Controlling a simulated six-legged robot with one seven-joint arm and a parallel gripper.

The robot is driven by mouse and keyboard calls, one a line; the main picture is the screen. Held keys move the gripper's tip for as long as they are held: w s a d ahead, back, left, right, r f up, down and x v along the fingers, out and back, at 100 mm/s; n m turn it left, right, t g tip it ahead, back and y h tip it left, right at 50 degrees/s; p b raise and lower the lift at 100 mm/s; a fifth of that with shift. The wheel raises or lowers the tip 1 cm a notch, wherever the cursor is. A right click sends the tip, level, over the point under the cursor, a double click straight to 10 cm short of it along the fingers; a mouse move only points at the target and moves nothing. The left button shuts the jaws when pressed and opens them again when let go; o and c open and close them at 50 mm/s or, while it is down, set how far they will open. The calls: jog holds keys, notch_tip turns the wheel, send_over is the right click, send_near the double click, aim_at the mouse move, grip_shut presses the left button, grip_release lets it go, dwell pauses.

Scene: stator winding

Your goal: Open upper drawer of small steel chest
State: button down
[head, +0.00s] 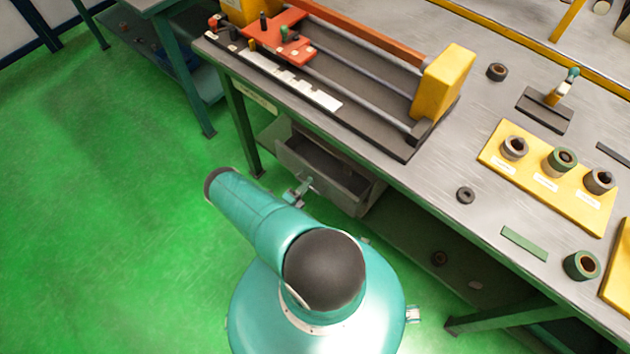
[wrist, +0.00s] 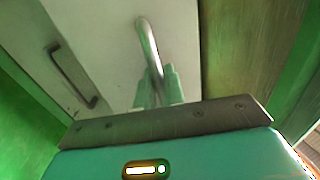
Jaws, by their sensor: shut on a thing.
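The small steel chest (head: 372,195) stands under the workbench. Its upper drawer (head: 350,186) is pulled out, and its dark inside shows from above in the head view. My gripper (head: 299,190) is at the front of this drawer, partly hidden by my arm. In the wrist view my gripper's fingers (wrist: 157,85) are shut on the drawer's curved metal handle (wrist: 147,42). A second handle (wrist: 72,76) on the pale chest front shows to the left, apart from my gripper.
The workbench top (head: 440,175) overhangs the chest and carries a winding fixture (head: 445,85) and a yellow board (head: 500,160) with coils. A bench leg (head: 242,130) stands left of the drawer. Green floor (head: 100,220) is clear at the left.

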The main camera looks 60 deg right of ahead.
jog(key=r+v, duration=0.2)
jog(key=v, duration=1.3)
jog(key=shift+a+r, duration=0.3)
jog(key=shift+a, duration=0.05)
jog(key=c, duration=1.9)
grip_release()
jog(key=shift+a, duration=0.1)
jog(key=v, duration=1.3)
jog(key=shift+a+f, duration=0.1)
jog(key=shift+a, duration=0.2)
jog(key=shift+w, duration=0.1)
